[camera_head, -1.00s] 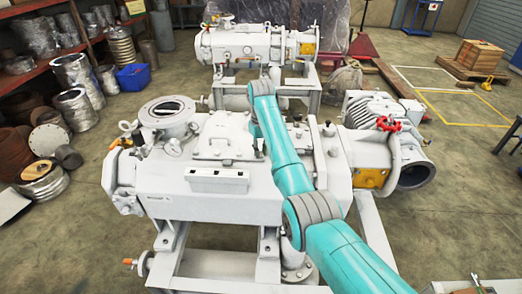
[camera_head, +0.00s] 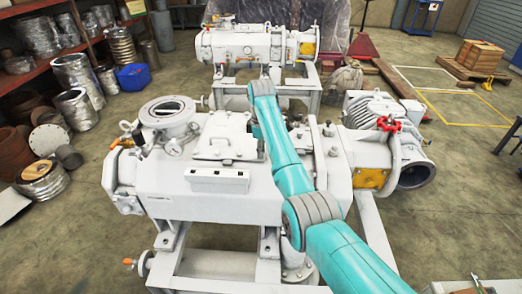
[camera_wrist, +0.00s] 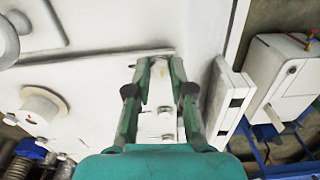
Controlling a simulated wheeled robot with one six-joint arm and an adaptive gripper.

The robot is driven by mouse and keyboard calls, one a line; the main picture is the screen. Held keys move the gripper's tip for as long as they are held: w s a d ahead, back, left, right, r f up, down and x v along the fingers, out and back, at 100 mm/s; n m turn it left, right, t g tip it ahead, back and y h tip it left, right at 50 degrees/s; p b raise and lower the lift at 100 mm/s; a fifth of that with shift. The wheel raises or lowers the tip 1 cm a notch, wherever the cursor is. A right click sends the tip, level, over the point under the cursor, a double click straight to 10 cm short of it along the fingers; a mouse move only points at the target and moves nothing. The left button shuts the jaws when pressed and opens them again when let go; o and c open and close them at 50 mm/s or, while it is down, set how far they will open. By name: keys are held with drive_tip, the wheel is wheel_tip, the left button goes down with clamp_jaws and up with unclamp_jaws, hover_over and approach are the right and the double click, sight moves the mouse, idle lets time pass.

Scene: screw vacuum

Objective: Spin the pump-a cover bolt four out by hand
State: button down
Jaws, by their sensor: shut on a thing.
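Pump-a seems to be the large white vacuum pump (camera_head: 150,185) in front in the head view, with a flat rectangular cover (camera_head: 225,137) on top. In the wrist view, my gripper (camera_wrist: 160,70) has its two dark green fingers on either side of a small pale bolt (camera_wrist: 161,70). It is shut on this bolt, though the contact is hard to see. More pale bolt heads (camera_wrist: 166,110) show between the fingers, nearer the palm. I cannot tell the bolt's number or how far it is out.
A second white pump (camera_head: 255,45) stands behind. A red valve handle (camera_head: 388,125) and a grey motor housing are on the right. A round open flange (camera_head: 168,110) stands at the left of the front pump.

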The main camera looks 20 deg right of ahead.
drive_tip(key=n, duration=0.6)
drive_tip(key=shift+s+f, duration=0.2)
drive_tip(key=shift+f, duration=0.05)
drive_tip(key=shift+n, duration=0.3)
drive_tip(key=c, duration=1)
unclamp_jaws()
drive_tip(key=shift+w, duration=0.1)
drive_tip(key=shift+r, duration=0.15)
drive_tip(key=shift+r, duration=3.7)
